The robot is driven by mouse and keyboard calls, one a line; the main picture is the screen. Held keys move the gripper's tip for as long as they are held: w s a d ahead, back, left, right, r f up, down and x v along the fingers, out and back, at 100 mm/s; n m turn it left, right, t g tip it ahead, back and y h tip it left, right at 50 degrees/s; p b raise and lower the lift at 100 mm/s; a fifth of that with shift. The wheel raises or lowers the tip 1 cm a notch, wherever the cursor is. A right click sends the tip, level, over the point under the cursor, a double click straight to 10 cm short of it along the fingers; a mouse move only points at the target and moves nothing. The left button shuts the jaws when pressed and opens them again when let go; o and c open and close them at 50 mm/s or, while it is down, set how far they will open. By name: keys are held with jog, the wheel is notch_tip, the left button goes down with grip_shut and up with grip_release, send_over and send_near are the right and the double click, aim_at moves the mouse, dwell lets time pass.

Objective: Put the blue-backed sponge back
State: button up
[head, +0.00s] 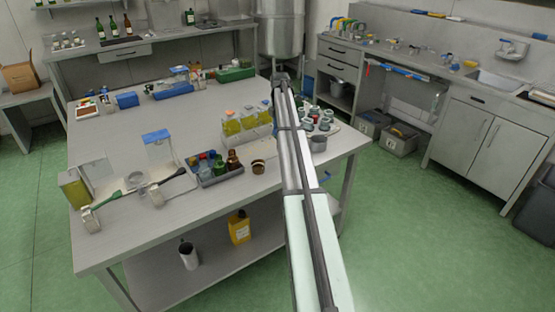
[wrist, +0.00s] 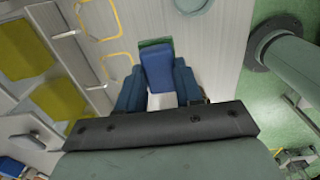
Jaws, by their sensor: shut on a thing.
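In the wrist view my gripper (wrist: 159,76) is shut on a small block with a blue face and a green edge, which looks like the blue-backed sponge (wrist: 157,62). It lies between the two blue fingers and points away from the wrist, above a pale grey surface. In the head view my arm runs up the middle of the picture to its far end near the table's back right. The gripper and the sponge cannot be made out there. The place the sponge belongs cannot be told for sure.
Yellow-filled clear containers (head: 232,126) stand on the steel table (head: 200,105), also at left in the wrist view. A grey tray of small bottles (head: 218,180) is in front of them. A sink counter (head: 400,62) stands across the green floor.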

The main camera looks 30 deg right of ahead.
jog(key=s+a, duration=0.4)
jog(key=s, duration=0.3)
jog(key=shift+a+f, duration=0.2)
jog(key=shift+f, duration=4.2)
jog(key=shift+f, duration=0.15)
jog(key=o, duration=1)
notch_tip(320, 180, up, 12)
jog(key=shift+d, duration=0.1)
